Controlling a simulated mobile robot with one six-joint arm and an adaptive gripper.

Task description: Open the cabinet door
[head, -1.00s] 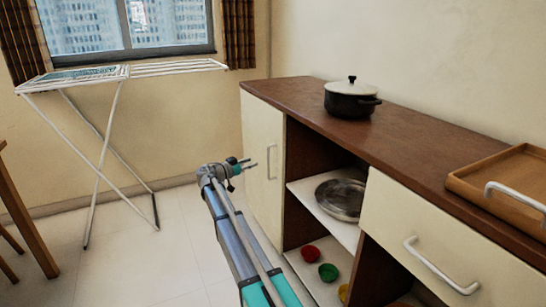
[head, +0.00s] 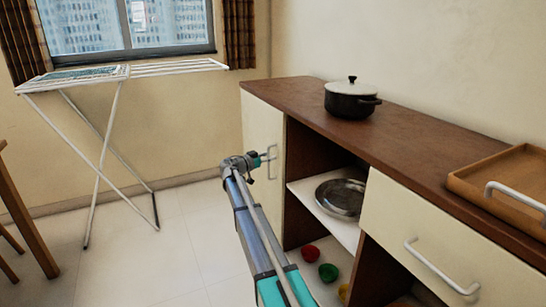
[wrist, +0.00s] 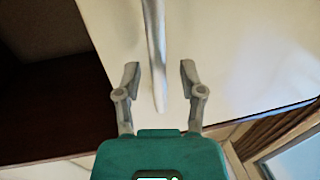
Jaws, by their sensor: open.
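The cream cabinet door (head: 260,118) at the far left end of the cabinet looks shut. Its upright pale handle (head: 272,170) is partly covered by my gripper (head: 268,155) in the head view. In the wrist view the handle (wrist: 155,45) runs down between the two fingers of my gripper (wrist: 159,72), against the cream door (wrist: 230,60). The fingers are open, with a gap on each side of the handle.
A dark pot (head: 350,101) with a white lid and a wooden tray (head: 505,180) stand on the brown cabinet top (head: 420,140). Open shelves hold a metal dish (head: 340,197) and small bowls. A white drying rack (head: 98,185) stands left; floor between is clear.

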